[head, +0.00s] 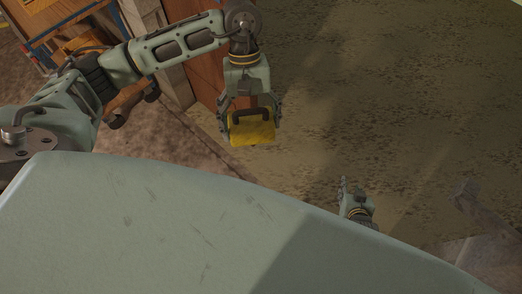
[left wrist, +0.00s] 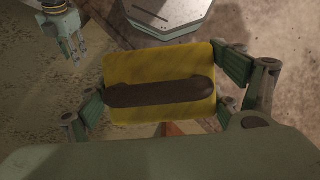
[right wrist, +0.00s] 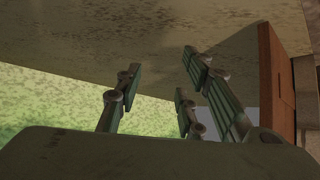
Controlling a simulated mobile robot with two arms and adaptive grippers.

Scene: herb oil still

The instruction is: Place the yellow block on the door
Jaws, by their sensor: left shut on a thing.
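The yellow block (head: 252,131) has a dark handle across it. It hangs in my left gripper (head: 250,118), with a finger on each side. In the left wrist view the block (left wrist: 160,73) fills the space between the fingers. My right gripper (head: 347,188) is low at the right of my body, and its fingers (right wrist: 155,90) stand apart with nothing between them. A reddish-brown wooden panel (head: 208,72) stands upright behind and left of the block; it may be the door, but I cannot tell. It seems to show at the right of the right wrist view (right wrist: 275,80).
Wooden furniture with shelves (head: 62,25) stands at the upper left, beside pale wooden posts (head: 168,65). The mottled ground (head: 390,90) on the right is mostly clear. A grey-brown object (head: 470,195) lies at the far right.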

